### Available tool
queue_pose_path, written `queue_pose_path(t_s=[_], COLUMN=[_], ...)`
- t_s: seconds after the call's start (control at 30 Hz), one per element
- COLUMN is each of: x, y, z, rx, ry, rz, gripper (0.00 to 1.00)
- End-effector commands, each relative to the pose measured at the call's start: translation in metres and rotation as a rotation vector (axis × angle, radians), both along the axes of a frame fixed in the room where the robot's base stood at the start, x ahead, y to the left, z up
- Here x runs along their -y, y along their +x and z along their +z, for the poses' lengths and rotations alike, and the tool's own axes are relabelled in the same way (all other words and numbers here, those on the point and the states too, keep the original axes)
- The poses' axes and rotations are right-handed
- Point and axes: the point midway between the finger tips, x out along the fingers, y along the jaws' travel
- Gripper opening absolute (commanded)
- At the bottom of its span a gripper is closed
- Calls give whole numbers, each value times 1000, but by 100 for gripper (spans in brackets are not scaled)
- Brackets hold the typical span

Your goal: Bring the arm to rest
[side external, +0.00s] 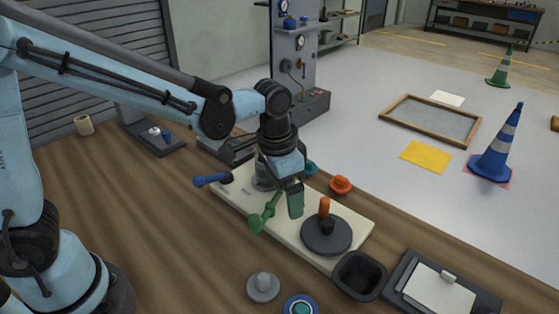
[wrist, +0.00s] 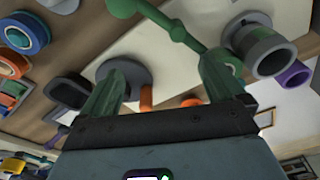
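My gripper (side external: 284,203) is above the pale board (side external: 359,222) on the wooden bench, pointing down. In the wrist view its two green fingers (wrist: 165,66) stand apart with nothing held between them. A green lever with a ball joint (side external: 260,213) is close beside the fingers; it also shows past the fingertips in the wrist view (wrist: 174,27). I cannot tell whether a finger touches it. A dark disc with an orange handle (side external: 325,236) sits on the board to the right. A grey cylinder (wrist: 262,46) is near the right finger in the wrist view.
A blue handle (side external: 211,180) is left of my gripper. An orange knob (side external: 341,184) is behind the board. A black cup (side external: 360,276), a clipboard (side external: 436,291), a grey knob (side external: 263,287) and a blue ring (side external: 300,306) are at the front. The bench's left part is mostly clear.

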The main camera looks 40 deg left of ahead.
Motion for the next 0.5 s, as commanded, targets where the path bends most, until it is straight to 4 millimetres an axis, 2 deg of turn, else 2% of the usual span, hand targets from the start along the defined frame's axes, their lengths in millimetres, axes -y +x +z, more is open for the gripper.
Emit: queue_pose_path(t_s=[0.2, 0.5], x=[-35, -80], y=[-20, -54], z=[32, 56], rx=[123, 311], ry=[-41, -89], rz=[111, 268], gripper=[96, 96])
